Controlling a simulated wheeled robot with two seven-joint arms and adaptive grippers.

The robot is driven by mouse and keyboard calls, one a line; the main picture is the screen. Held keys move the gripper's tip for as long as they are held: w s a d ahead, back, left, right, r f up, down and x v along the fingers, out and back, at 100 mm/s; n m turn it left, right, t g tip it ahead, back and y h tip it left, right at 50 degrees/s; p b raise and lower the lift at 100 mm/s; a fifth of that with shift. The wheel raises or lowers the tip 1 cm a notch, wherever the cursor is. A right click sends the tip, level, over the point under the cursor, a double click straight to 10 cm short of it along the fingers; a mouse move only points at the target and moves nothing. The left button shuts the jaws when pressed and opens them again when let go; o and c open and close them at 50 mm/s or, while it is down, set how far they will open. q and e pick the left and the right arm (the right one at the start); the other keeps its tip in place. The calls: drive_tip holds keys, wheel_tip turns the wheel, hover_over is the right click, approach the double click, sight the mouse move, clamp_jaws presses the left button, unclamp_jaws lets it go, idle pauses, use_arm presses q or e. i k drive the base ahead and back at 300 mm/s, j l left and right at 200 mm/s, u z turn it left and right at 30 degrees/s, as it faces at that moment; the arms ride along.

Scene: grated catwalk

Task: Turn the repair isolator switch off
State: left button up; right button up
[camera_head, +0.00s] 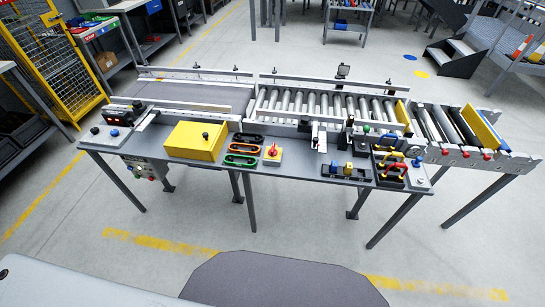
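Neither of my grippers is in view. Nothing covers the switch.
Left of the switch are green, black and red handled pieces (242,149) and a yellow box (196,141) with a black knob. To its right stand small blue and yellow parts (347,168) and a red-yellow handled rack (390,165). A roller conveyor (325,103) runs behind. Open floor lies in front.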

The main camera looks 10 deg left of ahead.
sight(272, 152)
drive_tip(key=j+z, duration=0.35)
drive_tip(key=k+j+z, duration=0.15)
drive_tip(key=z, duration=0.2)
drive_tip(key=k+j+z, duration=0.15)
drive_tip(key=j+z, duration=0.15)
